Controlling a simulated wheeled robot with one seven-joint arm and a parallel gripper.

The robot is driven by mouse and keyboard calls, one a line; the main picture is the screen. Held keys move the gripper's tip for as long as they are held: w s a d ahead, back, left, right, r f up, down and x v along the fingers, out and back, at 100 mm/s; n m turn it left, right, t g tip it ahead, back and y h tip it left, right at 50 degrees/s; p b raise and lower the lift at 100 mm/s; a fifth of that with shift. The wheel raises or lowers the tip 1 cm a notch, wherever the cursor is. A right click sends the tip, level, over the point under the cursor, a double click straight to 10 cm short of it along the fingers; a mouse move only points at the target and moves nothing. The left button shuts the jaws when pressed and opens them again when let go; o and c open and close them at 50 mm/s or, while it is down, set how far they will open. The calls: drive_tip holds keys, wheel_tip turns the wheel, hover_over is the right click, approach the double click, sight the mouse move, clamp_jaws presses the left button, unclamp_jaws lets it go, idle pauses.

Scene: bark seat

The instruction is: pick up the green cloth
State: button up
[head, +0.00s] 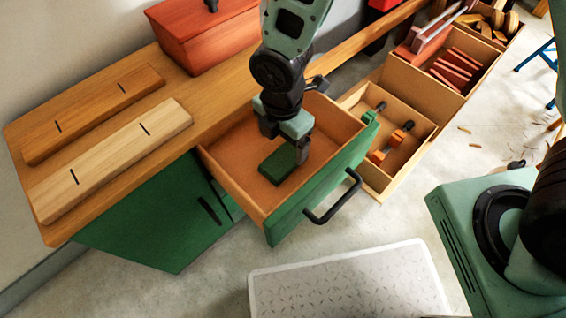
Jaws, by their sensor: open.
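The green cloth (277,168) is a small, flat, dark green folded pad. It lies on the floor of the open drawer (235,190), which has wooden sides and a green front with a black bar handle. My gripper (287,150) reaches down into the drawer from above, its fingers over the right part of the cloth. It is open. The fingertips partly cover the cloth's right side, and I cannot tell whether they touch it.
The wooden bench top (215,100) holds two slotted planks (110,160) and a red box (205,35). Open wooden crates (405,125) with tools and blocks stand at the right. A pale patterned mat (350,285) lies on the floor in front. The drawer walls surround my gripper.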

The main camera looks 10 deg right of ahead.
sight(283, 159)
drive_tip(key=f+b, duration=0.1)
drive_tip(key=f, duration=0.1)
drive_tip(key=f+b, duration=0.1)
drive_tip(key=f, duration=0.3)
drive_tip(key=shift+s+b, duration=0.25)
drive_tip(key=shift+b, duration=0.15)
drive_tip(key=shift+r, duration=0.1)
drive_tip(key=c, duration=1.1)
